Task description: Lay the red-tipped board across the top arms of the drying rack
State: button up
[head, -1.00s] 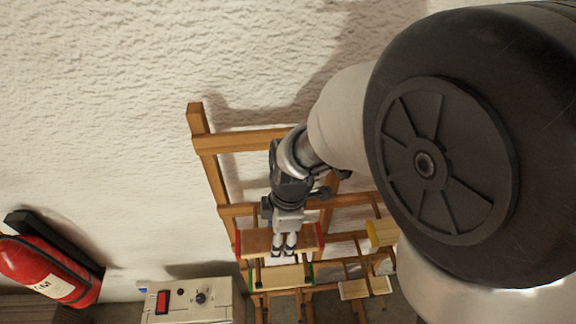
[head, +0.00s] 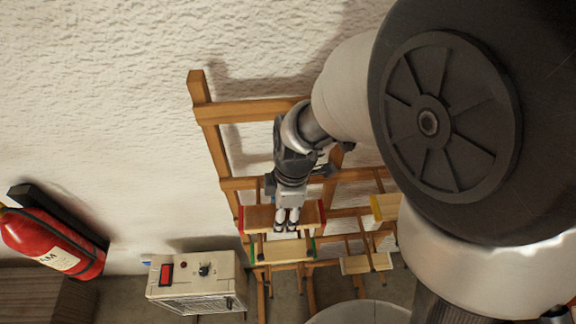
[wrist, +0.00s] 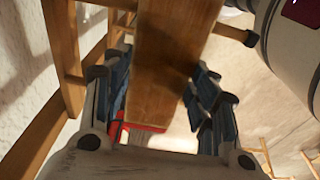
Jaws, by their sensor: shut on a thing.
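The red-tipped board (head: 259,218) is a brown wooden plank with red ends, lying roughly level in front of the upright wooden drying rack (head: 209,114). My gripper (head: 287,224) comes down from above and is shut on the board near its middle. In the wrist view the board (wrist: 165,70) runs between the fingers (wrist: 160,95). In the head view the board appears just above a pale green-tipped board (head: 284,251) on the rack. I cannot tell whether it touches the rack's top arms, which are largely hidden behind the board and my gripper.
A yellow-tipped board (head: 386,207) and another pale board (head: 366,263) sit on the rack to the right. A beige heater-like box (head: 196,284) stands at lower left. A red fire extinguisher (head: 45,243) hangs on the rough white wall (head: 110,110). My arm covers the right side.

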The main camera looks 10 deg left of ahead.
jog(key=shift+f, duration=0.25)
jog(key=o, duration=1.3)
notch_tip(320, 180, up, 11)
jog(key=d, duration=0.1)
jog(key=s+d+f+m+t+b, duration=0.1)
jog(key=s+d+f+m+b, duration=0.2)
jog(key=d+m+b, duration=0.3)
jog(key=s+d+f+m+t+h+b, duration=0.1)
jog(key=s+d+f+m+t+b, duration=0.1)
jog(key=d+f+m+b, duration=0.3)
jog(key=s+d+f+m+t+b, duration=0.2)
jog(key=s+d+f+m+b, duration=0.2)
jog(key=d+m+b, duration=0.4)
jog(key=shift+s+d+f+m+b, duration=0.1)
jog(key=shift+m+b, duration=0.2)
jog(key=shift+m, duration=0.15)
jog(key=shift+s+d+f+m+b, duration=0.1)
jog(key=shift+m+b, duration=0.2)
jog(key=shift+m, duration=0.15)
